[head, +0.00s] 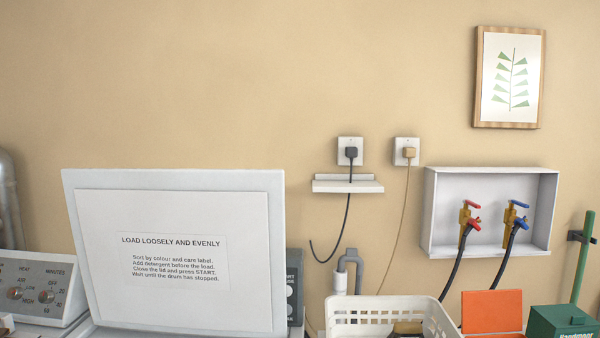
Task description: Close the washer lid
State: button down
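The washer lid (182,285) stands raised, close to upright, at the lower left of the head view. It is a white panel with its inner face toward me. A printed label (172,262) on it reads "LOAD LOOSELY AND EVENLY". The top of the washer (100,331) shows only as a thin strip at the bottom edge; the drum opening is out of view. My gripper is not in view.
A control panel with knobs (38,284) stands left of the lid. A white basket (385,308), an orange panel (491,311) and a green box (562,321) stand to the right. A small shelf (347,187) and a valve box (428,212) are on the wall.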

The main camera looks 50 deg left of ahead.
aim_at(201, 251)
jog(key=u, duration=0.85)
jog(key=i, duration=0.85)
jog(key=u, duration=0.8)
